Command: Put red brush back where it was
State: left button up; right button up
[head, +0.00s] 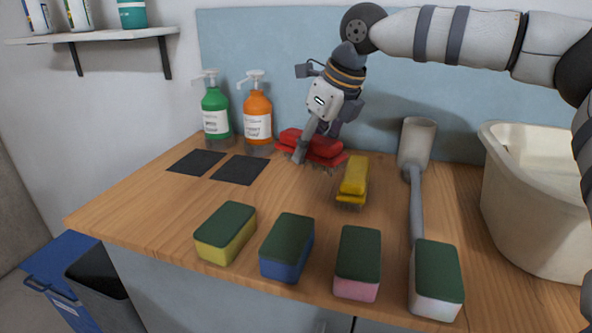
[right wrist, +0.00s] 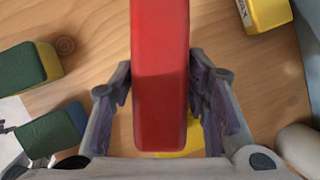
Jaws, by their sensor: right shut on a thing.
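The red brush (head: 322,146) is at the back of the wooden counter, right of the orange pump bottle. My right gripper (head: 307,152) comes down over it and is shut on it. In the right wrist view the red brush (right wrist: 160,75) lies between the two fingers (right wrist: 160,100). Its bristles show low near the counter in the head view; I cannot tell whether they touch it. My left gripper is not in view.
A yellow brush (head: 354,176) lies just right and in front. Green and orange (head: 258,119) pump bottles stand behind two dark squares (head: 240,169). Several sponges (head: 287,247) line the front edge. A grey long-handled tool (head: 416,195) and cream basin (head: 520,205) are at right.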

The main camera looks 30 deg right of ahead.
jog(key=shift+w+a+f, duration=0.1)
jog(key=shift+w+f, duration=0.55)
jog(key=shift+f, duration=0.05)
jog(key=x, duration=0.4)
jog(key=shift+f+b, duration=0.25)
jog(key=shift+b, duration=0.15)
jog(key=shift+f, duration=0.15)
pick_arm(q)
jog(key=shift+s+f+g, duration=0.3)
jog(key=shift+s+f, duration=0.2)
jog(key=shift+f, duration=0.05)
pick_arm(e)
jog(key=o, duration=1.1)
jog(key=shift+f, duration=0.1)
jog(key=shift+o, duration=0.2)
